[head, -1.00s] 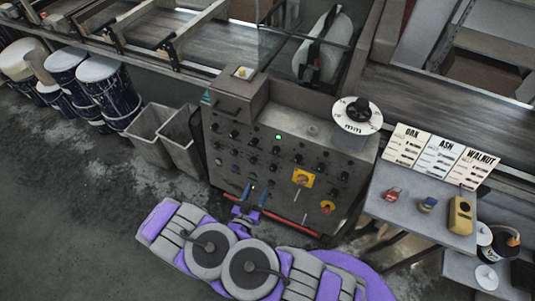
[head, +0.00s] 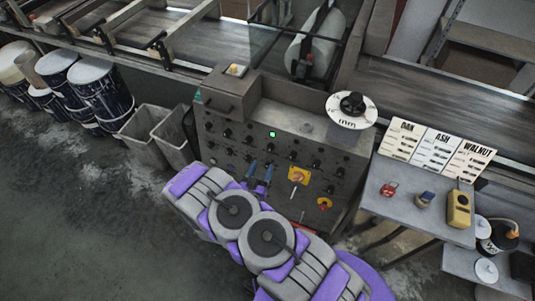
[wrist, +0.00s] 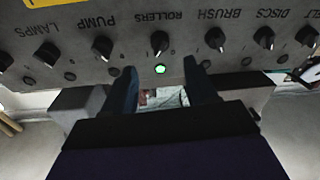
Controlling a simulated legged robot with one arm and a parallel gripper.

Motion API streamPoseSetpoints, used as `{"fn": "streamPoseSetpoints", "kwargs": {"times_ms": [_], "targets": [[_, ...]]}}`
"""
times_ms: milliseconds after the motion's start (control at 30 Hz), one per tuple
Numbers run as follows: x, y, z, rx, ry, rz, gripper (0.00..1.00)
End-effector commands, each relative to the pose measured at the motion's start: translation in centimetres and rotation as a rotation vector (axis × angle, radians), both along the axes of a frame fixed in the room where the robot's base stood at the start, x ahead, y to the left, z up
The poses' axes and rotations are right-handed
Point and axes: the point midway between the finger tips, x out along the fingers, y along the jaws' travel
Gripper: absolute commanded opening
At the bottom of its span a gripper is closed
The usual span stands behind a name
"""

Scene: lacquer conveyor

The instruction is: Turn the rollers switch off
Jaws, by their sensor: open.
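The rollers switch (wrist: 160,42) is a black knob under a ROLLERS label, near the top middle of the wrist view. A lit green lamp (wrist: 160,70) sits just below it there and also shows on the control panel (head: 232,112) in the head view. My gripper (wrist: 158,78) is open, its two blue fingers spread to either side of the lamp, below the knob in that view. Nothing is between the fingers. In the head view my gripper (head: 260,173) is in front of the panel's lower knob area. Whether a finger touches the panel cannot be told.
The brush knob (wrist: 215,38) and pump knob (wrist: 102,46) flank the rollers switch closely. A yellow-plated switch (head: 298,176) is right of my gripper. Grey bins (head: 150,135) stand left of the panel. A side table (head: 405,215) stands right.

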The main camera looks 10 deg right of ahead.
Motion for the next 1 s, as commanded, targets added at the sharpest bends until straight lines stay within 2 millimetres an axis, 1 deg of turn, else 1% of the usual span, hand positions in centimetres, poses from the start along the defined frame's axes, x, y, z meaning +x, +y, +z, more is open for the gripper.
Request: {"fn": "streamPoseSetpoints", "kwargs": {"times_ms": [100, 500, 700, 1000], "targets": [[1.3, -0.8, -0.1, 0.001, -0.001, -0.002, 0.57], [5.5, -3.3, -0.1, 0.0, 0.0, -0.002, 0.57], [6.6, -3.9, 0.0, 0.0, 0.0, 0.001, 0.57], [6.9, -4.0, 0.0, -0.001, 0.001, 0.001, 0.57]]}}
